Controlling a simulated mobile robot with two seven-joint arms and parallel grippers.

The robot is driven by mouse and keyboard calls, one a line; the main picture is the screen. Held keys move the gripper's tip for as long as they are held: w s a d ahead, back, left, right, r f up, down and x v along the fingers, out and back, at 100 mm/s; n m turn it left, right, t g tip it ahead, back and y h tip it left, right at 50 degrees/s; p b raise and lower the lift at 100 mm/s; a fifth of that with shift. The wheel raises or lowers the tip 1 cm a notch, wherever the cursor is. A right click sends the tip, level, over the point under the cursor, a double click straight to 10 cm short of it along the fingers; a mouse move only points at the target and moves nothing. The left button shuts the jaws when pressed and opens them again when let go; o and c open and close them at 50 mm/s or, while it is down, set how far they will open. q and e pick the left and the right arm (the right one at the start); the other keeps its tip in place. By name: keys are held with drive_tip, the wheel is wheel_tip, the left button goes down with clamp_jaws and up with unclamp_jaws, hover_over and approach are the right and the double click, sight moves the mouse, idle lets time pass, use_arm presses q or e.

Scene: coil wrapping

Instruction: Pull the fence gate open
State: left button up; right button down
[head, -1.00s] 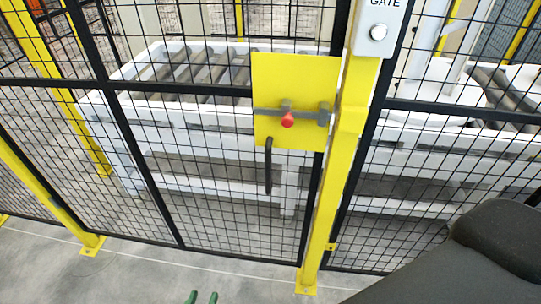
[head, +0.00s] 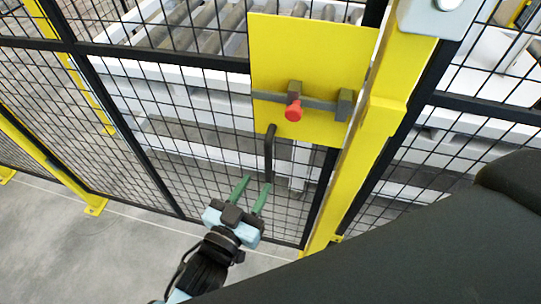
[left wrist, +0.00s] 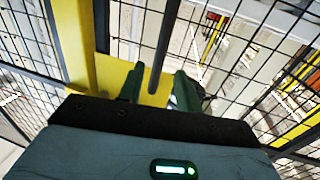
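The fence gate (head: 190,170) is a black mesh panel and stands shut against the yellow post (head: 352,170). It carries a yellow latch plate (head: 335,60) with a grey bar and a red knob (head: 294,110). A black vertical handle (head: 269,150) hangs at the plate's lower edge. In the left wrist view the handle (left wrist: 163,50) runs down between the open fingers (left wrist: 158,85); contact cannot be told. My right gripper is not in view.
A white roller conveyor (head: 200,90) stands behind the fence. A grey box (head: 445,8) is mounted on the post at the top. Grey floor (head: 70,250) is free in front of the gate at the left.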

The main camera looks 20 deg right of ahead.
sight(266, 167)
use_arm(q)
drive_tip(key=shift+x, duration=3.85)
drive_tip(key=shift+c, duration=0.3)
clamp_jaws()
